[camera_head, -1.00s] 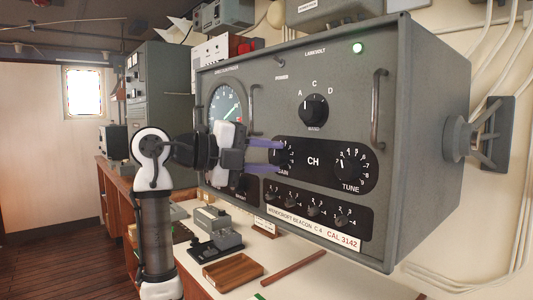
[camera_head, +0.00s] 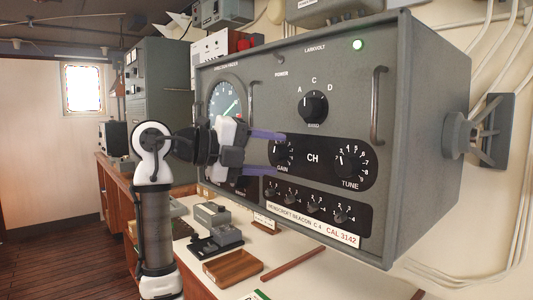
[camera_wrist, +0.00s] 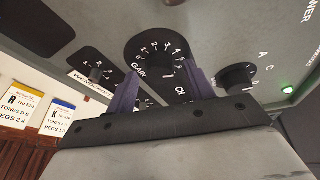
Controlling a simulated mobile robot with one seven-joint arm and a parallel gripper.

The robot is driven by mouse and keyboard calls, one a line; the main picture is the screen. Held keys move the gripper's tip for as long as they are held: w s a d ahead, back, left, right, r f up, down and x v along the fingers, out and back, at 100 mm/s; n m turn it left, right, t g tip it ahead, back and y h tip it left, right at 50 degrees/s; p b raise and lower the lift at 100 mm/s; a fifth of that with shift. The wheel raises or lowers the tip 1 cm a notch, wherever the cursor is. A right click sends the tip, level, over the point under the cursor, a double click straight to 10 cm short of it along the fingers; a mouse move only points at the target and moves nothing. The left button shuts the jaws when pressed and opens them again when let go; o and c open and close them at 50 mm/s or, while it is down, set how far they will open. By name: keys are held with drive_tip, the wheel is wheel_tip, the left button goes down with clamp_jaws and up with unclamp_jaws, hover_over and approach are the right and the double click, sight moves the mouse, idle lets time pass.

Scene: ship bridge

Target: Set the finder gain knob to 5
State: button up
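The gain knob (camera_head: 281,154) is a black round knob with white numbers around it, on a black panel at the front of the grey direction finder (camera_head: 420,120). In the wrist view the gain dial (camera_wrist: 157,62) lies ahead between my two purple fingers. I cannot read its pointer's exact setting. My gripper (camera_head: 277,153) is open, one finger above and one below the knob's left side in the head view. Its fingers (camera_wrist: 162,90) stand apart with a visible gap around the knob, and nothing is held.
The tune knob (camera_head: 350,164) is right of the gain knob, the band knob (camera_head: 313,107) above. A row of small knobs (camera_head: 316,207) is below. Metal handles (camera_head: 378,108) stick out from the front. A wooden tray (camera_head: 233,267) lies on the counter below.

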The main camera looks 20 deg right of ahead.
drive_tip(key=a+r+b, duration=0.2)
drive_tip(key=a, duration=1.1)
drive_tip(key=shift+s+a, duration=0.35)
drive_tip(key=shift+r, duration=0.1)
